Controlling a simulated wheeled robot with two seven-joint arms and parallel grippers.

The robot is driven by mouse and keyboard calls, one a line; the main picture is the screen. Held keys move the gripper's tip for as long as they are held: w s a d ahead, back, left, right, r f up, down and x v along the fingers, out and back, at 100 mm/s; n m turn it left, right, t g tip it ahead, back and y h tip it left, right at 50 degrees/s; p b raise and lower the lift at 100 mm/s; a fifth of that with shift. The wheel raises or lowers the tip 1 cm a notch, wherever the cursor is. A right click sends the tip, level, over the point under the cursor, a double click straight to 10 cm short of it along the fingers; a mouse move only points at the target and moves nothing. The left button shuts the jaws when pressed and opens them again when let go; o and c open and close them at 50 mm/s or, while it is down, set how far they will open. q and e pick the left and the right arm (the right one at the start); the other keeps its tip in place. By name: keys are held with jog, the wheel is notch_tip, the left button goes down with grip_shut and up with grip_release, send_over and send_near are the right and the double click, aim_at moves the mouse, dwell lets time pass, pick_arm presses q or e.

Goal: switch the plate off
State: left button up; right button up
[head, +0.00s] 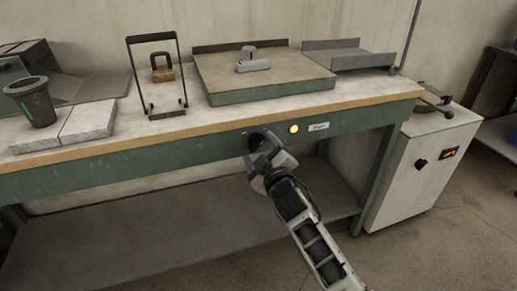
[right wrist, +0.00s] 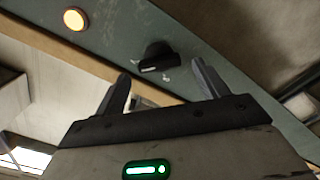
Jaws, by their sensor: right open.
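The plate (head: 225,97) is a wide flat slab with a green edge on the bench, with a small grey block with a handle (head: 252,64) on it. A black rotary knob (right wrist: 157,57) sits on the green front panel of the bench, beside a lit amber lamp (head: 293,128). The lamp also shows in the right wrist view (right wrist: 74,19). My right gripper (head: 262,160) is at the knob in the head view and partly covers it. In the right wrist view its fingers (right wrist: 160,85) are open and empty, with the knob ahead between them. My left gripper is not in view.
A small label (head: 319,126) is right of the lamp. A dark cup (head: 35,105) on pale slabs (head: 85,122) and a black frame (head: 130,75) stand on the bench at left. A white cabinet (head: 415,175) stands at right. A lower shelf (head: 130,235) runs beneath the bench.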

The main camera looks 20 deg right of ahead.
aim_at(257, 142)
jog(key=shift+w, duration=1.05)
jog(key=c, duration=1)
